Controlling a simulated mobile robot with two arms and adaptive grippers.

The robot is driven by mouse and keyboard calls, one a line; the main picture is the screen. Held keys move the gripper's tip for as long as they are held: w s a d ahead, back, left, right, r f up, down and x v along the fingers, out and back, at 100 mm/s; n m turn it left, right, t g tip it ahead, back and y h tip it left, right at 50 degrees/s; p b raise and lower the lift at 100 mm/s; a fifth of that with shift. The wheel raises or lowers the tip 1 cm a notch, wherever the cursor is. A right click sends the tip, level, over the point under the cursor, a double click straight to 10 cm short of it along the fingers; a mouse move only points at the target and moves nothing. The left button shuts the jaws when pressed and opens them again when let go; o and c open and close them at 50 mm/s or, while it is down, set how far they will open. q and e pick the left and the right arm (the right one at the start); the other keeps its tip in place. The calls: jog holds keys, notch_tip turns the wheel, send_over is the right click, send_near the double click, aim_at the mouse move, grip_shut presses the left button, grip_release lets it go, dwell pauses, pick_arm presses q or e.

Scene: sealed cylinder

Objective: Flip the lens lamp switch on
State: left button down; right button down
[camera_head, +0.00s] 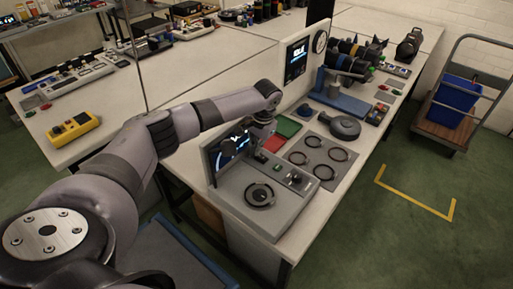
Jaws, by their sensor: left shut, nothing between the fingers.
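A grey console (236,199) stands on the near end of the white bench, with a lit screen on its upright back panel. A round black ring (259,195) sits on its sloped top. A row of small controls (296,180) lies along its right part; I cannot tell which one is the lens lamp switch, or how it is set. My left arm reaches in from the left over the console. My left gripper (256,146) points down by the screen, shut and empty, close to the green-marked controls; I cannot tell if it touches them. My right gripper is out of view.
A grey plate with several black rings (318,160) lies right of the console. Red and green trays (288,126) and a round dark pan-like object (345,127) lie behind. A yellow box (73,129) is on the left bench.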

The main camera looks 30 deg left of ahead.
pick_arm(q)
jog(key=shift+f, duration=0.1)
jog(key=shift+f+h, duration=0.2)
jog(key=shift+h, duration=0.2)
jog(key=shift+a, duration=0.1)
jog(key=shift+p, duration=0.3)
jog(key=shift+d+r+p, duration=0.2)
jog(key=shift+d+p, duration=0.1)
jog(key=shift+p, duration=0.3)
jog(key=shift+d+r+p, duration=0.15)
jog(key=shift+d+p, duration=0.15)
jog(key=shift+p, duration=0.05)
jog(key=shift+d, duration=0.1)
